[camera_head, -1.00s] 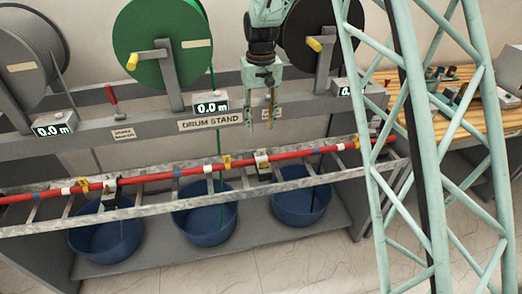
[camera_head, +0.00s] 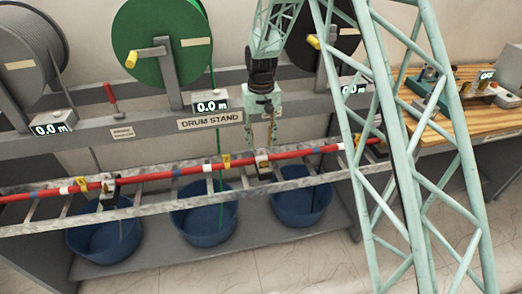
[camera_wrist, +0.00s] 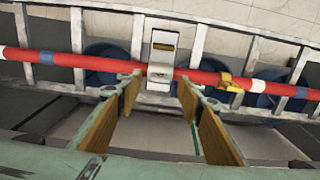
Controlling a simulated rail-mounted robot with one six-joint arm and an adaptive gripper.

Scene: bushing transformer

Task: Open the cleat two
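A pale cleat (camera_head: 263,160) sits on the red cable (camera_head: 210,169) over the ladder-like metal tray, below my gripper (camera_head: 262,146). In the wrist view this cleat (camera_wrist: 162,58) is upper middle, a grey-white block with a yellowish patch, lying across the cable. Whether its latch is fastened is not clear. My gripper (camera_wrist: 160,90) is open, its two brown-padded fingers well apart and nothing between them. In the wrist view the cleat appears just beyond the fingertips, between their lines; contact is not visible. Another cleat (camera_head: 107,189) sits further left on the cable.
The metal ladder tray (camera_head: 150,210) runs along the stand above several blue tubs (camera_head: 204,222). Behind are the drum stand beam (camera_head: 140,133), a green drum (camera_head: 150,40) and metre displays (camera_head: 210,106). A wooden bench (camera_head: 480,115) stands at the right.

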